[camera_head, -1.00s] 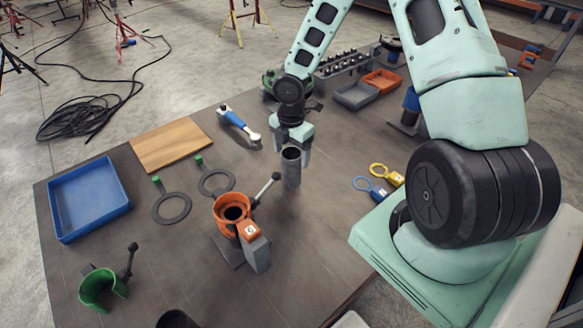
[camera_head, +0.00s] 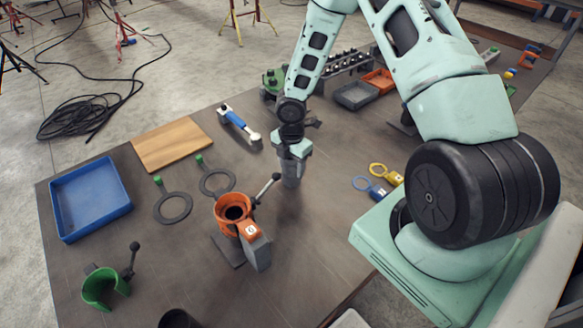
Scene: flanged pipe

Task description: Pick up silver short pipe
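The silver short pipe (camera_head: 291,178) stands upright on the brown table, right of the orange clamp holder. My gripper (camera_head: 292,155) points down at the pipe's upper part and hides its top rim. One finger is in front of the pipe. The far finger is hidden, so I cannot tell whether the fingers are closed on the pipe.
The orange clamp holder (camera_head: 229,212) with a lever stands close left of the pipe. A blue-handled tool (camera_head: 240,126) lies behind, left. Blue (camera_head: 368,186) and yellow (camera_head: 386,173) ring tags lie right. The table (camera_head: 310,245) in front is clear.

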